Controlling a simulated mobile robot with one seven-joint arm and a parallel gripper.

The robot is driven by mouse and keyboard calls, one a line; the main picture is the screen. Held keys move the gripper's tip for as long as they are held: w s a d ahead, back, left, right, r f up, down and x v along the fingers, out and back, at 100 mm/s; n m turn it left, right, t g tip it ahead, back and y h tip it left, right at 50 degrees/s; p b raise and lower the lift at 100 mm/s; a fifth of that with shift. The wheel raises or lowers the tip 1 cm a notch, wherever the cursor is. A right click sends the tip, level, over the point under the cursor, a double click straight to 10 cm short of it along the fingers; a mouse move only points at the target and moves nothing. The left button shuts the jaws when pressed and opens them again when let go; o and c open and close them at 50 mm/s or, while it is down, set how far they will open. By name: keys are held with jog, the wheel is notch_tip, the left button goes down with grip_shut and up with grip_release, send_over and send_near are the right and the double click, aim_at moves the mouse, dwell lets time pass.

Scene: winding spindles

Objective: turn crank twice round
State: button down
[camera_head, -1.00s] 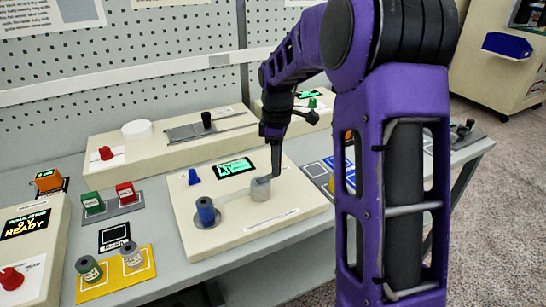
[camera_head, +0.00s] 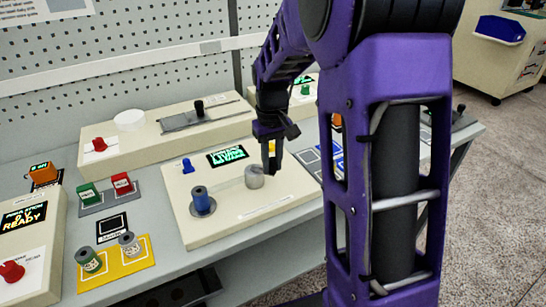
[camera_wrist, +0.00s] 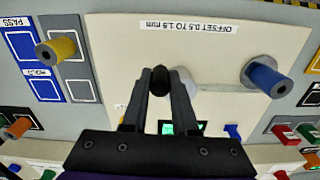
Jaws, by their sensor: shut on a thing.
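The winding panel (camera_head: 205,232) is a cream block with a grey hub (camera_head: 255,177) and a blue spool (camera_head: 201,199) standing on it. My gripper (camera_head: 271,162) is at the hub's right side, pointing down. In the wrist view, my gripper (camera_wrist: 162,88) is shut with a black crank knob (camera_wrist: 161,78) between its fingertips. The pale hub (camera_wrist: 186,92) lies partly behind the right finger, with the blue spool (camera_wrist: 267,79) farther right. The crank's arm is mostly hidden by the fingers. A small screen (camera_head: 228,156) shows green lettering.
Green (camera_head: 91,261) and grey (camera_head: 129,245) spools stand on a yellow tray (camera_head: 118,268) at front left. A blue knob (camera_head: 187,166) stands behind the blue spool. A yellow spool (camera_wrist: 59,49) is near the PASS area in the wrist view. A longer cream block (camera_head: 150,138) lies behind.

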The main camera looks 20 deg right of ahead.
jog(key=m, duration=0.1)
jog(key=s+a+m, duration=0.1)
jog(key=m, duration=0.2)
jog(key=shift+s+a+m+p, duration=0.2)
jog(key=shift+a+m+p, duration=0.1)
jog(key=shift+p, duration=0.05)
jog(key=shift+s+a+m+p, duration=0.2)
jog(key=shift+a+m, duration=0.15)
jog(key=shift+m, duration=0.55)
jog(key=shift+s+a+m+p, duration=0.15)
jog(key=shift+a+m, duration=0.2)
jog(key=shift+m, duration=0.55)
jog(key=shift+w, duration=0.1)
jog(key=c, duration=0.7)
grip_release()
notch_tip(320, 180, up, 18)
jog(key=shift+f+p, duration=0.25)
jog(key=shift+p, duration=0.55)
